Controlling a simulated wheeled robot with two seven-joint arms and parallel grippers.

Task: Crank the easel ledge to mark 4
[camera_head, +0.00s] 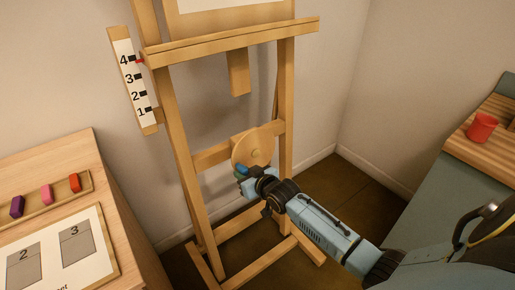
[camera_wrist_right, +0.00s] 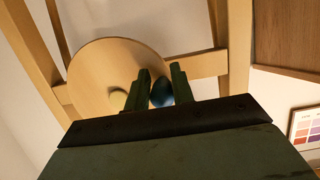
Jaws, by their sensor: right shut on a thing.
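The wooden easel (camera_head: 170,105) stands against the wall. Its ledge (camera_head: 235,38) is high up, and a red pointer (camera_head: 140,61) at its left end is level with mark 4, or very slightly below it, on the numbered scale (camera_head: 120,47). The round crank disc (camera_head: 240,146) is on the lower crossbar; it also shows in the right wrist view (camera_wrist_right: 90,75). My right gripper (camera_head: 247,178) is at the disc's lower left, shut on the blue crank knob (camera_head: 243,170). The knob shows between the fingers in the right wrist view (camera_wrist_right: 162,95). My left gripper is not in view.
A wooden table (camera_head: 45,160) at the left bears a tray with coloured pigment blocks (camera_head: 47,194) and a numbered card (camera_head: 100,247). A red cup (camera_head: 482,127) stands on a striped wooden board at the right. Open floor lies right of the easel.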

